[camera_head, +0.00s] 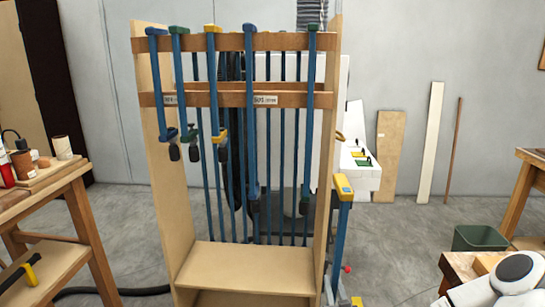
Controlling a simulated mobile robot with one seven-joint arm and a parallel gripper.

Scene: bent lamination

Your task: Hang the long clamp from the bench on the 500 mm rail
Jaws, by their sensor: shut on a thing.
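A long clamp (341,215) with a blue bar and a yellow head stands upright just right of the wooden rack, apart from the rails. Its lower end runs to the bottom of the picture, where a second yellow part shows. What holds it there cannot be made out. The rack has an upper wooden rail (265,42) and a lower wooden rail (235,87). A small white label on the front crosspiece (290,100) seems to read about 500 mm. My white arm enters at the lower right, and my gripper is not clearly visible.
Several blue clamps (214,75) with blue, green and yellow heads hang on the rack. The rack's right upright (327,150) stands beside the long clamp. A wooden bench (60,185) is at left. A green bin (480,238) and another table stand at right.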

